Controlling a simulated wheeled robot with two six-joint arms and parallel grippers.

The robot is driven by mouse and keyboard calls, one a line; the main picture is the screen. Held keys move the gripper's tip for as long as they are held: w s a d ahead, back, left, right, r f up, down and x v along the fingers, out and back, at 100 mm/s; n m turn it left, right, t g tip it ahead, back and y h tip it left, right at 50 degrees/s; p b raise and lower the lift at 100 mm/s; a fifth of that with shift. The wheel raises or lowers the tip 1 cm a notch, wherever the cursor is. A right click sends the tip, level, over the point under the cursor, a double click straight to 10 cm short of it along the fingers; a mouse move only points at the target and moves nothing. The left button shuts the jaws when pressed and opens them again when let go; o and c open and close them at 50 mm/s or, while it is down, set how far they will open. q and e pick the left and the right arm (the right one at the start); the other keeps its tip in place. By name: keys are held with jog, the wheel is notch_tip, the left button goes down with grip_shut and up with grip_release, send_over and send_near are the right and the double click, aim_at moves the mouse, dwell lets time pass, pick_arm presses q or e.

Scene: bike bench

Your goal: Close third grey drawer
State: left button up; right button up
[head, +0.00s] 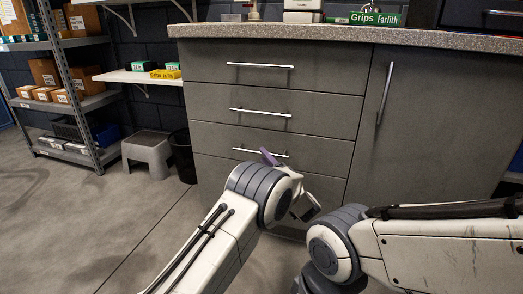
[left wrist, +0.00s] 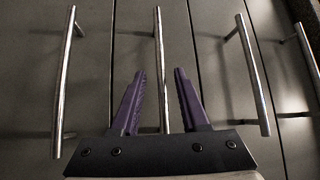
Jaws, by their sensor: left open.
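The grey cabinet (head: 225,92) has a stack of grey drawers with silver bar handles. The third grey drawer (head: 215,142) is the third from the top; its front looks about level with the fronts above, and I see no clear gap. Its handle (head: 241,150) is partly hidden by my left gripper (head: 268,156). In the left wrist view my left gripper (left wrist: 162,100) is open, its purple fingers on either side of the third drawer's handle (left wrist: 159,60). I cannot tell if they touch it. My right gripper is out of view.
The second (head: 260,113) and top (head: 260,66) handles are above. A tall door (head: 425,120) is to the right. A black bin (head: 182,155) and grey stool (head: 148,153) stand left of the cabinet. The floor (head: 80,225) at left is clear.

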pick_arm(q)
jog(key=p+v, duration=0.2)
jog(key=v, duration=0.5)
jog(key=shift+p, duration=0.3)
